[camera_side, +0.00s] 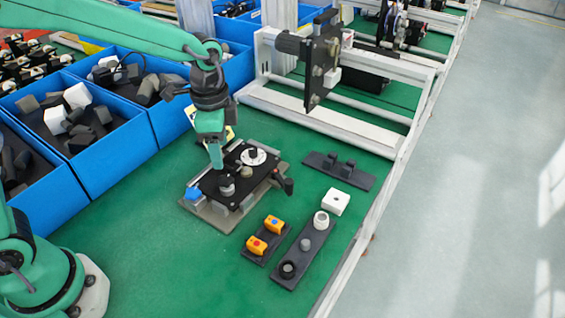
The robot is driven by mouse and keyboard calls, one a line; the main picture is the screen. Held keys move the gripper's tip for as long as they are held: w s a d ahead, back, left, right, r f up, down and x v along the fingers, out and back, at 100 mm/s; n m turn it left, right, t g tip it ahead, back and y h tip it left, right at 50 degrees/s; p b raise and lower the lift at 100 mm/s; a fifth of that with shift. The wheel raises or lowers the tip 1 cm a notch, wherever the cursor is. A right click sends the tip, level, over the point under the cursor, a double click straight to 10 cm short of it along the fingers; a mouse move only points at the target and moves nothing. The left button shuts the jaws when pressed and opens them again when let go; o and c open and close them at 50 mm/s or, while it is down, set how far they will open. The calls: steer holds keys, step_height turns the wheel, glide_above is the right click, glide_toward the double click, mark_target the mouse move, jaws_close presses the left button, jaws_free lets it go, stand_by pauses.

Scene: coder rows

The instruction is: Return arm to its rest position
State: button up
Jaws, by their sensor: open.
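My green arm reaches in from the upper left and bends down at a black wrist. My gripper (216,160) is at the lower end, pointing down just above the left part of a black fixture plate (238,190). Its fingers are small here and partly merge with the dark parts behind them; no part shows clearly between them. I cannot tell whether the tips touch the round knob (227,185) below. A white disc with a dark centre (253,156) sits on the plate.
Blue bins (110,165) of grey and white parts stand at left. Right of the fixture lie a tray with orange blocks (265,237), a dark strip with round parts (304,245), a white block (335,201) and a dark holder (338,171). A white frame (330,125) stands behind. Green table (160,260) is clear in front.

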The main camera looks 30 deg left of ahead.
steer(key=s+a+r+n+t, duration=0.2)
steer(key=s+a+r+n, duration=0.3)
steer(key=s, duration=0.3)
steer(key=s+a+r+n+t, duration=0.3)
steer(key=s+a+r+n, duration=0.1)
steer(key=s, duration=0.4)
steer(key=shift+a+r+n+t, duration=0.35)
steer(key=shift+a+n, duration=0.4)
steer(key=shift+n, duration=0.35)
